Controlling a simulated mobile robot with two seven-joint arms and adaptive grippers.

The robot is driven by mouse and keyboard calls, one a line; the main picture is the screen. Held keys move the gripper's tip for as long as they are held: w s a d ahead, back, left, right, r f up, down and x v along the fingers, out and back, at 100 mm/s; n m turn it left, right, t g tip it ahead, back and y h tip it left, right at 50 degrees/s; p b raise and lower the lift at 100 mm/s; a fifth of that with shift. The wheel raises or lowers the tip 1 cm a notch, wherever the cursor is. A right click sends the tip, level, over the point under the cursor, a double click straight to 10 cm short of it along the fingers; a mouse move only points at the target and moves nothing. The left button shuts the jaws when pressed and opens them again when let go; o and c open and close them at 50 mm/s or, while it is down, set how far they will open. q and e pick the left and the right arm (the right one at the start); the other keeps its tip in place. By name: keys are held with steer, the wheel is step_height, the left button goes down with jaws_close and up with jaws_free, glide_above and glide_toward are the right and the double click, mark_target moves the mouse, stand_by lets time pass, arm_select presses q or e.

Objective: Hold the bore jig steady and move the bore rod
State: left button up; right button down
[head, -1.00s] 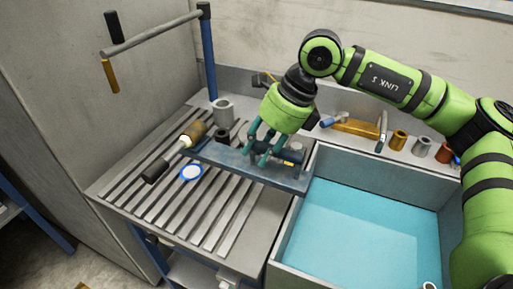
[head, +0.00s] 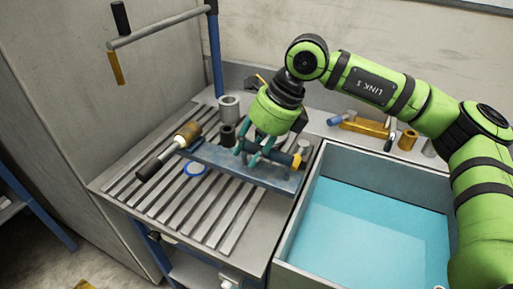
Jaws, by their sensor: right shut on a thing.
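A long blue bar-shaped base (head: 215,163), which looks like the bore jig, lies across the slatted rack. The fingers hide most of the gripped part. My left gripper is not in view.
A grey cup (head: 229,107) stands behind. A blue-lined basin (head: 370,220) is at right. Several small parts, including an orange block (head: 366,126), line the back ledge.

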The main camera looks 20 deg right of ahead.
mark_target(221, 160)
steer(key=shift+w+a+f+b, duration=0.7)
steer(key=shift+w+a+f, duration=0.05)
steer(key=shift+a+f, duration=0.15)
steer(key=shift+w+a+f+b, duration=0.65)
steer(key=shift+w+a+f, duration=0.05)
steer(key=shift+a+f, duration=0.2)
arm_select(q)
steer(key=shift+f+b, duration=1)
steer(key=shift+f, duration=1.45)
arm_select(e)
steer(key=shift+w+a+f, duration=0.65)
steer(key=shift+a+f, duration=0.15)
steer(key=shift+w+a+f, duration=0.6)
steer(key=shift+a+f, duration=0.15)
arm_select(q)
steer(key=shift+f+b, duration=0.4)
arm_select(e)
steer(key=shift+f, duration=0.5)
steer(key=shift+s+d+f, duration=0.1)
steer(key=shift+f, duration=0.05)
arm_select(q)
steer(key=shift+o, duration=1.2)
